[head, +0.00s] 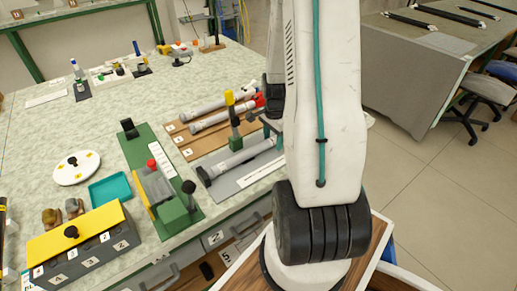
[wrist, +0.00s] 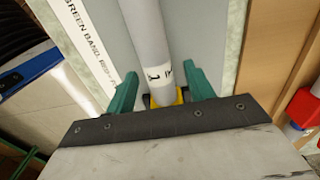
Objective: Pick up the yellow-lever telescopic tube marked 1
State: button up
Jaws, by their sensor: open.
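A grey telescopic tube (wrist: 147,30) with a white band marked 1 lies on a grey board (wrist: 100,25) in the wrist view. A bit of yellow (wrist: 181,95) shows beside it, close to my gripper's palm. My gripper (wrist: 163,77) is open, with one green finger on each side of the tube; I cannot tell whether they touch it. In the head view the tube (head: 243,158) lies on the grey board (head: 262,174) near the table's front edge. There my gripper (head: 271,125) is partly hidden by my arm, which also covers the tube's right end.
Other grey tubes (head: 208,104) lie on brown boards (head: 186,136) just behind. A green fixture (head: 145,150) stands to the left, and a yellow-topped box (head: 78,232) at the front left.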

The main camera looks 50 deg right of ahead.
jog(key=c, duration=0.8)
jog(key=shift+r, duration=0.1)
jog(key=shift+c, duration=0.2)
